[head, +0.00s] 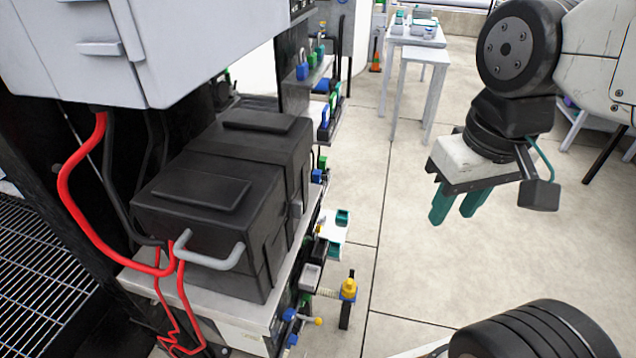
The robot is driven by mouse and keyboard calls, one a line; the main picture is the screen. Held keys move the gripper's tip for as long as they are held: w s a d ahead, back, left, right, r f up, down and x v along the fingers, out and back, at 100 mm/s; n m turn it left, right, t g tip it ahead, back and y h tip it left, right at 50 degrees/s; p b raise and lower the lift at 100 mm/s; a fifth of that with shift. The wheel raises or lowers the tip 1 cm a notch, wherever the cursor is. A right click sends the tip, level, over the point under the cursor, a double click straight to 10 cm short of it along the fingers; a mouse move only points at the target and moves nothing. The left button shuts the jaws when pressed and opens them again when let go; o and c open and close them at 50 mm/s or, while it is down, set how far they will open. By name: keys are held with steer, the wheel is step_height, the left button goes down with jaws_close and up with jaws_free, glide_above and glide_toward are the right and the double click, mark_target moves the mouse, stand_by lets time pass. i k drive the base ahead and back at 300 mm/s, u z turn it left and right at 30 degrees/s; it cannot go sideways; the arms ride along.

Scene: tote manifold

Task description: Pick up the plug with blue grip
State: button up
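My gripper (457,212) hangs at the right of the head view, with its two teal fingers pointing down. A gap shows between the fingers and nothing is between them. Several small blue parts show along the rack at the left: a blue piece on the upper shelf (302,71), one beside the black boxes (317,176) and one low at the front (290,314). They are too small to tell which, if any, is the plug with blue grip. My gripper is well to the right of all of them, over open floor.
Black boxes (215,205) with a grey handle stand on a bench under a grey cabinet (100,50). A red cable (75,195) hangs in front. A yellow-topped fitting (348,289) juts from the bench's right side. White tables (415,55) stand behind; the middle floor is clear.

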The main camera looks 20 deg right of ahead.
mark_target(317, 173)
steer(key=z, duration=2.3)
steer(key=i, duration=1.45)
steer(key=u, duration=3.65)
